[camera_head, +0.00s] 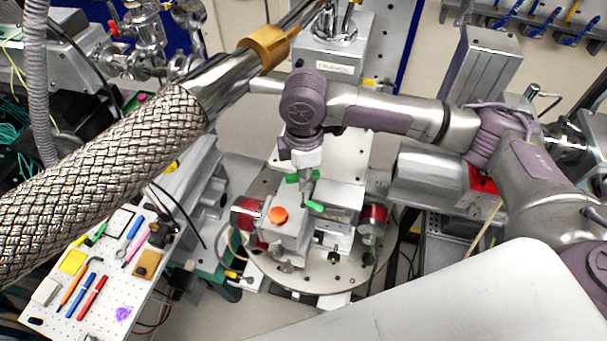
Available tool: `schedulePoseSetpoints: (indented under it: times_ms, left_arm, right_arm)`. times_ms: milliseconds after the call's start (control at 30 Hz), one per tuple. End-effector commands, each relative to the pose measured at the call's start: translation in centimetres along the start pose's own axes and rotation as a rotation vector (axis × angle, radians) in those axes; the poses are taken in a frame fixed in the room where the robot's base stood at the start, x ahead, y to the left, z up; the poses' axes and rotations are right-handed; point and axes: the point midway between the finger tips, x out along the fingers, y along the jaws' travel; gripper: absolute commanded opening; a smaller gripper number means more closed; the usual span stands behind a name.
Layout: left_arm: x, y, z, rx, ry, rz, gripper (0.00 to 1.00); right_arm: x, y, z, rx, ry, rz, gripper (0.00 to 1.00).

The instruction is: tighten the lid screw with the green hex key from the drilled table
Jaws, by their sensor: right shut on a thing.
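My right arm reaches in from the right, and its gripper (308,192) points down over the round drilled plate (290,278) in the middle. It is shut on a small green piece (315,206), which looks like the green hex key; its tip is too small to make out. Just left of the gripper is a grey box (285,238) with an orange round cap (278,215) on top. I cannot make out the lid screw, or whether the key touches anything. My left gripper is not in view.
A thick braided metal hose (110,170) crosses the left side in front of much of the scene. A white drilled table (60,325) at lower left holds pens, notes and small tools. Red-ended cylinders (373,216) flank the box. Blue-handled tools (545,25) hang at upper right.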

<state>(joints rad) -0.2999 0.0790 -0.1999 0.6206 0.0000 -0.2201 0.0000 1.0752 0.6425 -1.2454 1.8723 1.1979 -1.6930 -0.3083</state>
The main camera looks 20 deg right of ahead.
Motion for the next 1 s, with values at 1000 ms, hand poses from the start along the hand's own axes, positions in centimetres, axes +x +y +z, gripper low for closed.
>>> schedulePoseSetpoints:
  times_ms: [1000]
  left_arm:
    - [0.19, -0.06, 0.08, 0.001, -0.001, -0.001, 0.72]
  right_arm:
    - [0.82, -0.09, -0.02, 0.001, 0.001, -0.001, 0.00]
